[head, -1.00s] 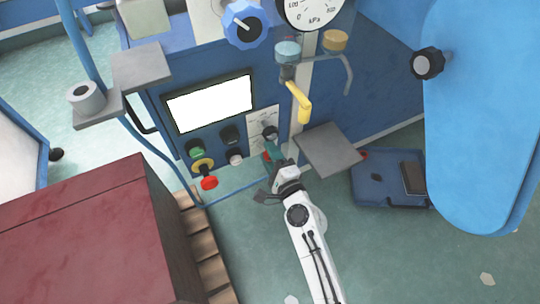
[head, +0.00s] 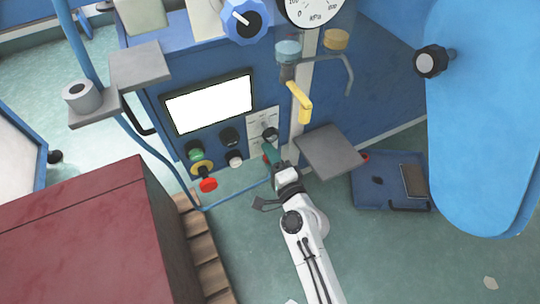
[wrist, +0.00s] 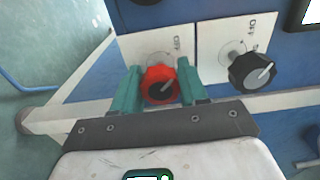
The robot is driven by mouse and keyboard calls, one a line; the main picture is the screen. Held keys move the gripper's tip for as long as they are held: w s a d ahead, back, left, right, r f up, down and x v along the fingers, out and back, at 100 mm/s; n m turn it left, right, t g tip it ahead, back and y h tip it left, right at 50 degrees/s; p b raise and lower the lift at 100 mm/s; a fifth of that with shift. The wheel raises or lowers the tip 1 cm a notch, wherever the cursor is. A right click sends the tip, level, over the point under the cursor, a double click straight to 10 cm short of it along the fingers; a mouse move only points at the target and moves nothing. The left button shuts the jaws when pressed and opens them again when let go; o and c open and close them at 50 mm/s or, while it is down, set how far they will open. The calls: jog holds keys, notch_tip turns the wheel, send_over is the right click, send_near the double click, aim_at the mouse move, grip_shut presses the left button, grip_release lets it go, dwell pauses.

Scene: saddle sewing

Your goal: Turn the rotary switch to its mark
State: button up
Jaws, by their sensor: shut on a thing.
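A red rotary knob (wrist: 160,87) with a pale pointer line stands out from a white marked plate (wrist: 152,45) in the wrist view. My gripper (wrist: 161,90) has its two teal fingers on either side of the red knob, shut on it. A black rotary knob (wrist: 253,70) with a pale pointer line sits on its own white plate (wrist: 225,45) to the right. In the head view my gripper (head: 272,153) is at the lower right of the blue panel and mostly hides the red knob. The black knob (head: 269,134) shows just above. The scale marks are too small to read fully.
Left of the knobs are a white screen (head: 210,104), a green button (head: 194,150) and a red emergency button (head: 208,185). A grey shelf (head: 333,150) juts out close to the right of my gripper. A yellow lever (head: 300,95) hangs above. A dark red box (head: 85,235) stands lower left.

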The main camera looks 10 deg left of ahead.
jog(key=o, duration=0.9)
jog(key=shift+s+a, duration=0.15)
jog(key=shift+a, duration=0.15)
jog(key=shift+c, duration=0.2)
jog(key=shift+o, duration=0.9)
jog(key=shift+d, duration=0.15)
jog(key=v, duration=1)
jog(key=shift+s+d, duration=0.25)
jog(key=shift+d, duration=0.05)
